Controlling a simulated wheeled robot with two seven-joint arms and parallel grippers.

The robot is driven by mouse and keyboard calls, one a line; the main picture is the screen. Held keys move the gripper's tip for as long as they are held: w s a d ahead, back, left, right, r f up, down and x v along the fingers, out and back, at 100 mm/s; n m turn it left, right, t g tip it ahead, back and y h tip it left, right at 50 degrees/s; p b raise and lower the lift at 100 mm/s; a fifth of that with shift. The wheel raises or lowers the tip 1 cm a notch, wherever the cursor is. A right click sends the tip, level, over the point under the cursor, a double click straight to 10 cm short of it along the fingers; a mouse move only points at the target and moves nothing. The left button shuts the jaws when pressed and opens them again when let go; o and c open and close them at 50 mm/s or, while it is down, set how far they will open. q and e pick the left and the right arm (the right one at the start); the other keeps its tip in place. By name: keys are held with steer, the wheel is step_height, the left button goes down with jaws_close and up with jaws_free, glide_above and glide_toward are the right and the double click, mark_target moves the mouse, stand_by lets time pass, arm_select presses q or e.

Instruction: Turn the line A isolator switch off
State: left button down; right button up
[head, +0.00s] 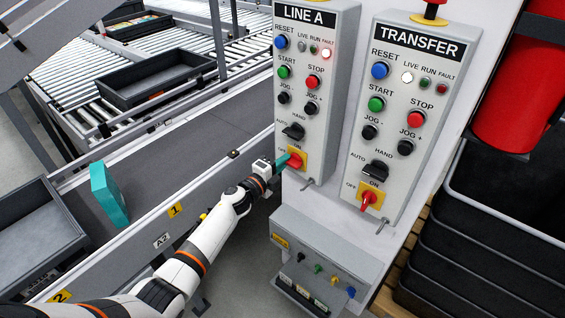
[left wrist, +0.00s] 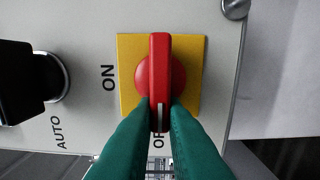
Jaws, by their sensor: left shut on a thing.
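The line A isolator switch is a red rotary handle (left wrist: 159,82) on a yellow plate (left wrist: 130,75), low on the LINE A panel (head: 306,125). In the left wrist view ON is printed left of the plate and a partly covered OFF below it. The handle's white-marked end points down at OFF. In the head view the red handle (head: 295,160) lies sideways, partly behind my gripper. My left gripper (head: 286,162) is shut on the handle; its green fingers (left wrist: 159,125) sit on both sides of the marked end. My right gripper is not in view.
The TRANSFER panel (head: 405,120) stands to the right with its own red isolator handle (head: 367,201), turned upright. A grey box (head: 325,262) with small coloured plugs sits below. A conveyor (head: 150,160) carrying a teal block (head: 108,195) runs at left. Black crates (head: 475,240) are stacked right.

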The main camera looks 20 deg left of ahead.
arm_select(q)
steer(key=c, duration=1.5)
jaws_free()
steer(key=shift+b+v, duration=0.5)
steer(key=shift+v, duration=5.5)
